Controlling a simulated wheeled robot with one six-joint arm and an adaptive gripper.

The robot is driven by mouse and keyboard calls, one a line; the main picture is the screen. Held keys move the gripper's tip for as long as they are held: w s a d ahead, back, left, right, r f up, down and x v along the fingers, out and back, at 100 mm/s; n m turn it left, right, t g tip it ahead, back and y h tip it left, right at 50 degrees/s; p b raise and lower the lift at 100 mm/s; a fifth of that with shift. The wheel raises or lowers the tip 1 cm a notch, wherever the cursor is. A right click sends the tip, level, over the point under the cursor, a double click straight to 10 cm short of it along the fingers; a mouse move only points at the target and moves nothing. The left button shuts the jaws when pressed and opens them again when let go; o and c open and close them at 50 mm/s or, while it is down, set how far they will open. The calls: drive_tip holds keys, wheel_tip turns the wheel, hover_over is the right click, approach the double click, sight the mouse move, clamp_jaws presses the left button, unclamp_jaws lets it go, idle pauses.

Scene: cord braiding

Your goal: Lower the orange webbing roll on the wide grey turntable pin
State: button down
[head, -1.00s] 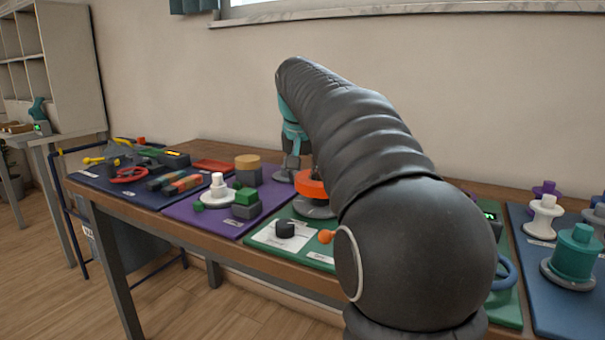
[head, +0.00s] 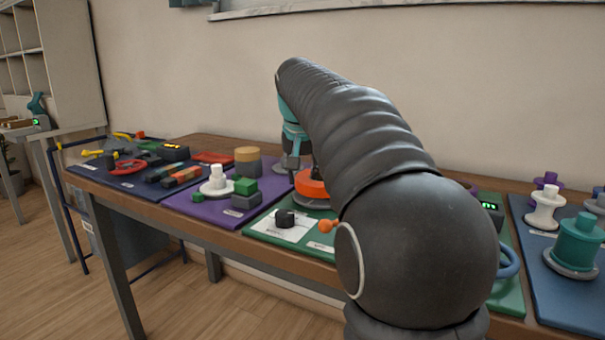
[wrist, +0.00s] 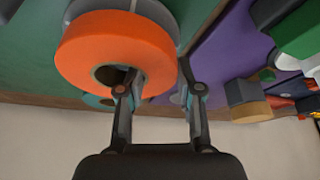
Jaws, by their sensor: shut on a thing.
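The orange webbing roll (head: 311,188) is a thick ring low over the grey turntable (head: 312,205), whose rim shows below it. In the wrist view the roll (wrist: 100,38) fills the upper left, and the grey turntable (wrist: 163,14) shows behind its edge. My gripper (wrist: 157,82) is shut on the roll's wall, with one finger at the centre hole and the other outside the ring. The turntable's pin is hidden by the roll, so I cannot tell whether it is in the hole. My arm hides the roll's right side in the head view.
A black knob (head: 285,218) on a white card stands in front of the turntable on the green mat (head: 262,236). To the left, the purple mat (head: 195,205) bears a white spool (head: 217,181), green and grey blocks, and a tan-topped cylinder (head: 247,161). Teal and white spools stand right.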

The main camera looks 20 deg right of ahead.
drive_tip(key=shift+f, duration=0.2)
drive_tip(key=c, duration=0.7)
unclamp_jaws()
drive_tip(key=shift+r, duration=0.1)
wheel_tip(320, 180, up, 3)
drive_tip(key=p, duration=0.3)
drive_tip(key=shift+r, duration=2.4)
drive_tip(key=shift+a, duration=0.1)
